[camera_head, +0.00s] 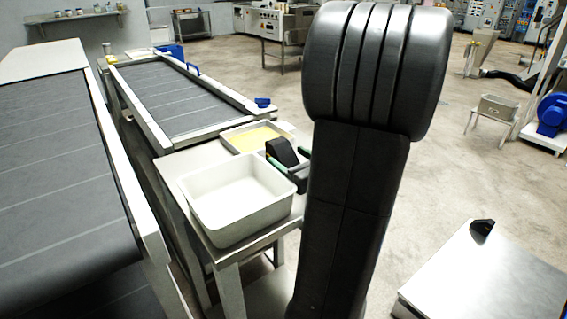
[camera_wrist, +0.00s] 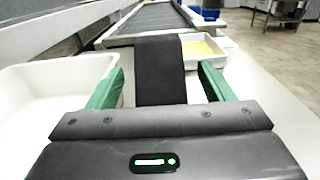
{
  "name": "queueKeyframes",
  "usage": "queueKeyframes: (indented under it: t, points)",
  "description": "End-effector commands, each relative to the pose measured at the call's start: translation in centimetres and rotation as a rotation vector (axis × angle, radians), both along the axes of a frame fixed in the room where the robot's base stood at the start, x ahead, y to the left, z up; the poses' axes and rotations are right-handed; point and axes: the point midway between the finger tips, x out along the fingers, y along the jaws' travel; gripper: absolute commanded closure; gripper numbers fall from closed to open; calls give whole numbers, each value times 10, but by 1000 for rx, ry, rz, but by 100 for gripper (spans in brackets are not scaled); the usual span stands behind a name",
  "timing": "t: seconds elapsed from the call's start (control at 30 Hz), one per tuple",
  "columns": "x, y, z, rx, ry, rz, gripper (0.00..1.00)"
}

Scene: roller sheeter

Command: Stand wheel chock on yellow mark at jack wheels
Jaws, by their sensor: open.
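A black wedge-shaped block (camera_head: 283,151), which looks like the wheel chock, is at the white side table, between the white tub and the yellow-bottomed tray. In the wrist view the black block (camera_wrist: 160,70) rises between my two green fingers. My gripper (camera_head: 289,162) is open around it, and the wrist view shows a gap between the block and each finger of the gripper (camera_wrist: 161,82). The block's lower part is hidden by my gripper body. Another small black wedge (camera_head: 482,226) lies on a low metal platform at lower right. I see no jack wheels or floor mark.
The white tub (camera_head: 237,209) stands close to the left of my gripper, also in the wrist view (camera_wrist: 45,72). The tray with the yellow bottom (camera_head: 228,136) is just behind. Conveyors (camera_head: 185,95) fill the left. The low metal platform (camera_head: 490,275) is mostly bare. Open floor lies right.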

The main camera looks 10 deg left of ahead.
Motion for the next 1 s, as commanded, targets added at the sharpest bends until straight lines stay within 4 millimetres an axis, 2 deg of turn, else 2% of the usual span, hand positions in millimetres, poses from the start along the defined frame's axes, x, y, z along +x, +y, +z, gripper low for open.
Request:
queueKeyframes:
  t: [0.13,0.4,0.47,0.77,1.0]
  points:
    - [9,10,0,-1,-1,1,25]
    - [11,11,0,-1,-1,0,25]
    - [11,11,0,-1,-1,0,35]
    - [11,11,1,1,-2,0,94]
    - [11,11,3,0,-3,0,94]
